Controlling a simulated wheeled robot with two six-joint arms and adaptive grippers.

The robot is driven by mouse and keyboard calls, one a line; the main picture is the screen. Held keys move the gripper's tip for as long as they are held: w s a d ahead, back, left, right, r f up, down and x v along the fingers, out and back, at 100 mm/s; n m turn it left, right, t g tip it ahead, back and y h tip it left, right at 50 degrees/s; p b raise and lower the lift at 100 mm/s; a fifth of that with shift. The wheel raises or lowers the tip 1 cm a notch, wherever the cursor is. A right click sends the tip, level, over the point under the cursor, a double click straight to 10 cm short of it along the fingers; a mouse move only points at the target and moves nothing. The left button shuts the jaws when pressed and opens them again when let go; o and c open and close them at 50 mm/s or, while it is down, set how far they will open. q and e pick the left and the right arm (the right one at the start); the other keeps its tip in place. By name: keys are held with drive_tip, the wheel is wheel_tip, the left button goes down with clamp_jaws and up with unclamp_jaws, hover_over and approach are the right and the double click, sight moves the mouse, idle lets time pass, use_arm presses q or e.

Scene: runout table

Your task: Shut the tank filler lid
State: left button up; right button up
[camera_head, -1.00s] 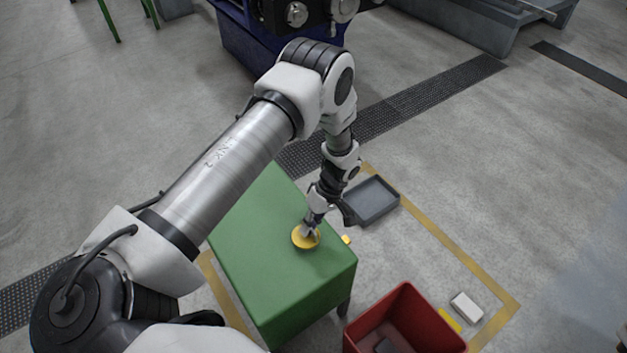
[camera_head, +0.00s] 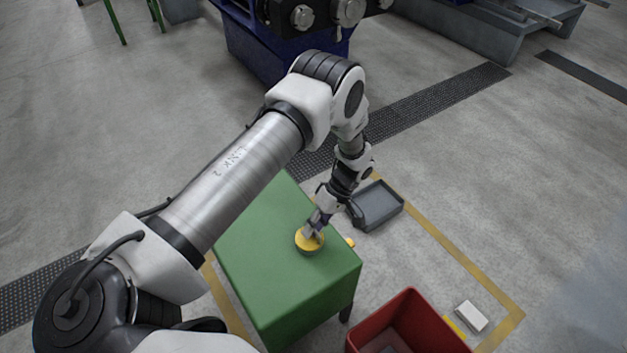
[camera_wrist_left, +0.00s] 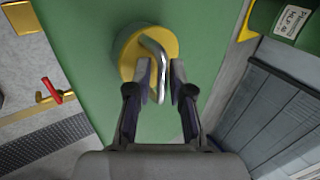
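The tank filler lid is a round yellow disc (camera_head: 308,245) lying on top of the green tank (camera_head: 262,270) near its right side. In the left wrist view the yellow lid (camera_wrist_left: 132,50) carries a bent metal handle (camera_wrist_left: 157,62). My left gripper (camera_head: 317,225) is right at the lid in the head view. In the left wrist view its two fingers (camera_wrist_left: 162,82) stand apart, one on each side of the handle; a gap shows on the right, and contact on the left cannot be told. My right gripper is not in view.
A red bin (camera_head: 412,325) stands in front of the tank at the right. A grey tray (camera_head: 378,206) lies on the floor beyond the tank's right side. In the left wrist view a red valve handle (camera_wrist_left: 51,90) shows at the left.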

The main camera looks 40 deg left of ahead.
use_arm(q)
drive_tip(key=v, duration=1.2)
